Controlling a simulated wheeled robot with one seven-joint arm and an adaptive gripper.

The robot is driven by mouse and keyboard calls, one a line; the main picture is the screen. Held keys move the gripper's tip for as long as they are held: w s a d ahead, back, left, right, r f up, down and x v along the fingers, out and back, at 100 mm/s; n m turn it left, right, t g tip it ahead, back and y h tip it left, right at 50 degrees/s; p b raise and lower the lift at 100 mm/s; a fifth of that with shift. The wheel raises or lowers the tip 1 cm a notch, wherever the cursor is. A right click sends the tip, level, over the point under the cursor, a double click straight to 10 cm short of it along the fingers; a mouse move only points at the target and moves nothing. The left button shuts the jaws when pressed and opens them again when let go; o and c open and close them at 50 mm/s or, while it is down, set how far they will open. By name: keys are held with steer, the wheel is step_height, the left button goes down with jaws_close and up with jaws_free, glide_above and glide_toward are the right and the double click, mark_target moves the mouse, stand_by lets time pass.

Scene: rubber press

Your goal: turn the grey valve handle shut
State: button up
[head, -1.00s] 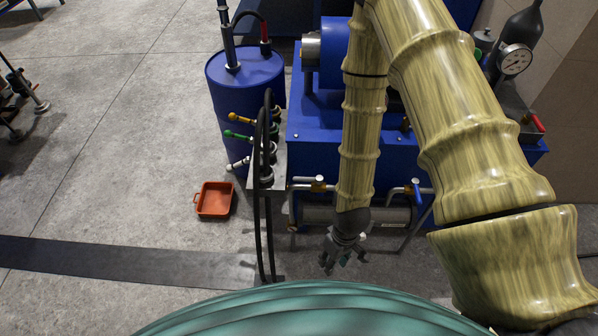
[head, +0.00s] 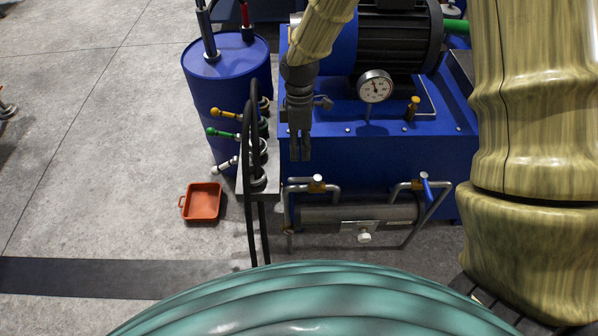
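The grey valve handle (head: 296,180) appears as a short grey lever pointing left from a brass valve body (head: 317,184) on the pipe at the front of the blue press unit. My gripper (head: 300,158) hangs fingers down above the handle in the picture. A narrow gap shows between its two fingers, with nothing held in it. The fingertips look apart from the handle; how far is hard to judge.
A second valve with a blue handle (head: 426,187) is on the pipe's right. A manifold with orange, green and white levers (head: 225,164) and black hoses (head: 249,190) stands left. A blue barrel (head: 225,80) and an orange tray (head: 202,203) are further left.

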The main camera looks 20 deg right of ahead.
mark_target(305, 180)
steer(key=f, duration=0.3)
steer(key=s+f, duration=0.1)
steer(key=f, duration=0.2)
steer(key=s+f, duration=0.1)
steer(key=f, duration=0.2)
steer(key=shift+a+f, duration=0.25)
steer(key=shift+f, duration=0.15)
jaws_close()
